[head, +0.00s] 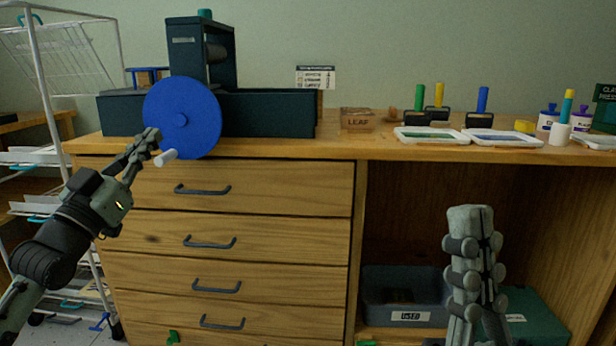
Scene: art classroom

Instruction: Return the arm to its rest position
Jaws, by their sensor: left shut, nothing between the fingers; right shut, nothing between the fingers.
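My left gripper (150,143) is shut and empty. It is raised at the front left of the counter, close to the white handle (166,158) of a blue wheel (190,112); I cannot tell whether it touches the handle. The wheel is on the front of a dark machine (265,112) on the counter. My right gripper (472,218) is shut and empty, pointing up in front of the open shelf, below the counter top. Part of the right arm is cut off by the lower edge.
The wooden counter (360,148) carries a LEAF box (357,119), white trays (432,135), colored-handled tools and paint pots. Drawers (230,190) are below left. A USED bin (405,295) and a green box (535,315) are on the shelf. A wire rack (48,120) stands at left.

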